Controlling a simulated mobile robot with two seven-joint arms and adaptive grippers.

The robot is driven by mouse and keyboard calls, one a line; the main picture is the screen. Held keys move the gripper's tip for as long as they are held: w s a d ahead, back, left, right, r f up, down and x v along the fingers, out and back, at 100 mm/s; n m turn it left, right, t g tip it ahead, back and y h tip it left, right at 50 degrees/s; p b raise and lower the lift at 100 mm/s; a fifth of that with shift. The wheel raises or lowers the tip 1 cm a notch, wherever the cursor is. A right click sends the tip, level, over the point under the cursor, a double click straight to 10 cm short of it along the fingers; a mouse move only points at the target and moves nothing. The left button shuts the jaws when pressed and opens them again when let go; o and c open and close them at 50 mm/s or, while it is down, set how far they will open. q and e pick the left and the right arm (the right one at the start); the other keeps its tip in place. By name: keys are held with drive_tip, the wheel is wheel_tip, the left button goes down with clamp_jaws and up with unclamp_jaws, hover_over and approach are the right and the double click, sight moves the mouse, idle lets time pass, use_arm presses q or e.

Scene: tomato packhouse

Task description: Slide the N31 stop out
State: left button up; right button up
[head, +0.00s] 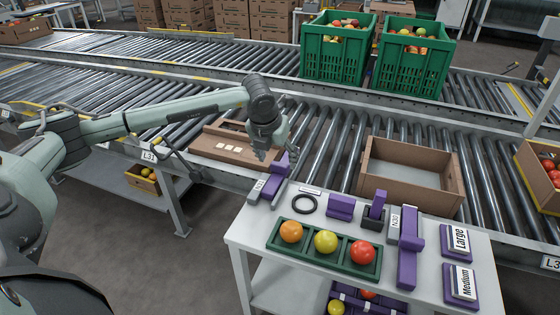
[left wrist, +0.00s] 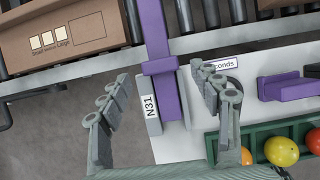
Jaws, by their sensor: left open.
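The purple N31 stop (head: 277,182) lies at the left end of the white bench, its far part reaching over the roller conveyor edge. In the left wrist view the stop (left wrist: 161,88) shows as a long purple bar with a wider crosspiece, beside a grey plate marked N31 (left wrist: 150,114). My left gripper (head: 272,156) is over the stop; in the left wrist view the open gripper (left wrist: 160,76) has one finger on each side of it, apart from it, with nothing held. The fingers partly hide the stop in the head view. My right gripper is out of view.
A cardboard carton (head: 206,148) stands left of the stop on the rollers, and an open carton (head: 450,193) to the right. The bench (head: 262,228) also holds a black ring (head: 304,204), a green tomato tray (head: 322,265) and a purple N30 stop (head: 407,260).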

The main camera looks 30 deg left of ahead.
sight(279, 165)
use_arm(q)
drive_tip(key=shift+x, duration=1.65)
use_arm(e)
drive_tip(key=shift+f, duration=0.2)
use_arm(q)
drive_tip(key=shift+c, duration=0.4)
